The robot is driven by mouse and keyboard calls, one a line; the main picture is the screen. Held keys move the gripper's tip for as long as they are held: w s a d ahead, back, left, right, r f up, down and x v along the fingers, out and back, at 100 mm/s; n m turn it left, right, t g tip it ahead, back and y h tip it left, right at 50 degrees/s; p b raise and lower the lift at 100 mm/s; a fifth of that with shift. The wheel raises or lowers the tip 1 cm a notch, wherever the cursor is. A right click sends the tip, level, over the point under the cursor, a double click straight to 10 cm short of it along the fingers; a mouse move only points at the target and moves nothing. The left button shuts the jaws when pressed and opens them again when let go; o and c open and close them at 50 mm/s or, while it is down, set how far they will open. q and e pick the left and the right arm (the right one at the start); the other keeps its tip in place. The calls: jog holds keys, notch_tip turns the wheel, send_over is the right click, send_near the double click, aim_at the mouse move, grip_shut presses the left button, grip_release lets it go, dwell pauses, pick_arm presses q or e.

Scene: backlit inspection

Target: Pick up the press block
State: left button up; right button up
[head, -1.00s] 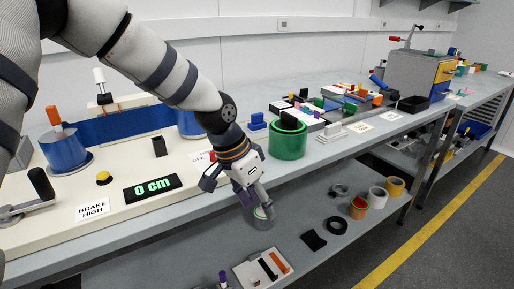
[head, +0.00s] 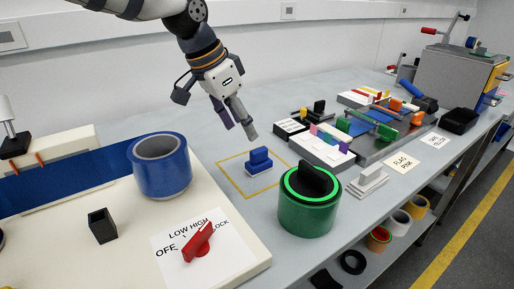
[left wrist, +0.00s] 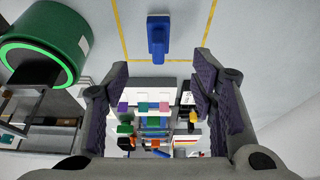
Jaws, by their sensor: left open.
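The press block appears to be the small blue block (head: 260,161) with an upright grip on a wider base. It sits inside a yellow outlined square (head: 231,183) on the grey bench. It also shows at the top of the left wrist view (left wrist: 158,37). My left gripper (head: 239,130) is open and empty, above and a little behind the block in the head view. In the left wrist view the block lies beyond the purple-padded fingers (left wrist: 160,101), apart from them. My right gripper is not in view.
A green cylinder (head: 308,213) with a black grip stands right of the square. A cream panel with a blue cylinder (head: 161,172) and red switch (head: 198,241) lies left. Trays of coloured pieces (head: 313,151) stand behind right. The bench behind the square is clear.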

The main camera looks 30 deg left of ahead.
aim_at(256, 151)
pick_arm(q)
jog(key=x, duration=0.4)
jog(key=s+x, duration=0.1)
jog(key=shift+w+d+f+b, duration=0.15)
jog(key=shift+d+f+b, duration=0.25)
jog(key=shift+f, duration=0.1)
jog(key=shift+w+f, duration=0.35)
jog(key=shift+f, duration=0.25)
jog(key=b+x, duration=0.1)
jog(key=x, duration=0.3)
jog(key=shift+w+f, duration=0.1)
jog(key=shift+w, duration=0.1)
jog(key=shift+w+f, duration=0.1)
jog(key=shift+w, duration=0.05)
jog(key=shift+c, duration=0.8)
grip_shut()
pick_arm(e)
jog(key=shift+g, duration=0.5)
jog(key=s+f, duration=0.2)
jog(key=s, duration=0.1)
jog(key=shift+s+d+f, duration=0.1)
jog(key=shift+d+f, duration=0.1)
